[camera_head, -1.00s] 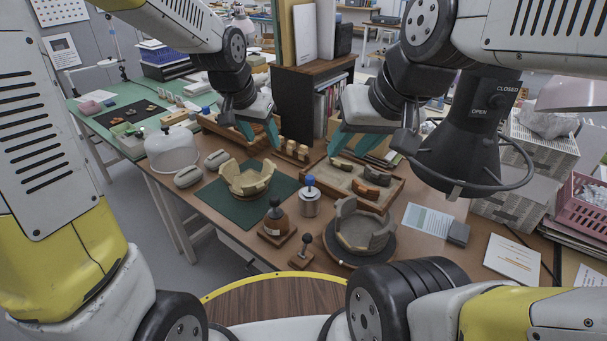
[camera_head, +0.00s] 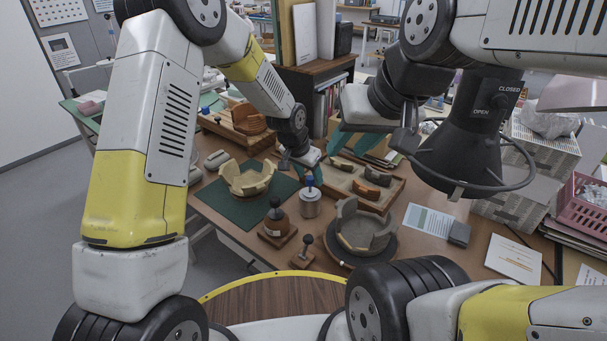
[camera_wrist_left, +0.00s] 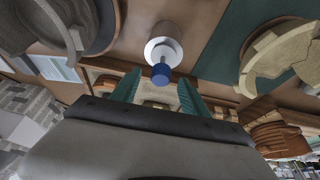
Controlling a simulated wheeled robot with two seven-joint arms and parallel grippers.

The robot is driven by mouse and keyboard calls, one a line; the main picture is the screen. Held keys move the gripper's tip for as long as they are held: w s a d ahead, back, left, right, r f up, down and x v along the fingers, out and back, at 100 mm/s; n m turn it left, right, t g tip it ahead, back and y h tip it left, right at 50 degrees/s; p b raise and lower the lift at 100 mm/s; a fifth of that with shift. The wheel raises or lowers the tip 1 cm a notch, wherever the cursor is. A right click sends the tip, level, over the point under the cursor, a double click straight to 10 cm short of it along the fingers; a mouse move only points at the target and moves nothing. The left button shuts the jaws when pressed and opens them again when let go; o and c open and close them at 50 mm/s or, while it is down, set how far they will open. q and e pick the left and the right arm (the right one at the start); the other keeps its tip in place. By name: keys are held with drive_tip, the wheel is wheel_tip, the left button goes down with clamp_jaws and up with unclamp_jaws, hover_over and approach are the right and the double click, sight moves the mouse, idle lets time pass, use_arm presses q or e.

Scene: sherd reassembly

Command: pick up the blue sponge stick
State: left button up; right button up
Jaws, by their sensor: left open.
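The blue sponge stick (camera_head: 310,181) stands upright in a small metal cup (camera_head: 310,203) on the table, its blue tip showing above the rim. In the left wrist view the blue tip (camera_wrist_left: 161,74) is close in front of my fingers, with the pale cup (camera_wrist_left: 163,47) around its stick. My left gripper (camera_head: 309,173) is open, its teal fingers just behind and above the blue tip. In the left wrist view my left gripper (camera_wrist_left: 160,88) has the tip between the lines of its fingers, with nothing held. My right gripper (camera_head: 372,147) is open and empty above the tray.
A pale partial bowl (camera_head: 248,180) stands on a green mat (camera_head: 240,212) to the left. A grey partial vessel (camera_head: 362,230) on a dark turntable is to the right. Wooden-based tools (camera_head: 277,225) stand in front. A sherd tray (camera_head: 395,190) lies behind.

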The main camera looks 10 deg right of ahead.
sight(310, 193)
use_arm(q)
drive_tip(key=shift+x, duration=1.2)
drive_tip(key=shift+a, duration=0.1)
drive_tip(key=c, duration=1.1)
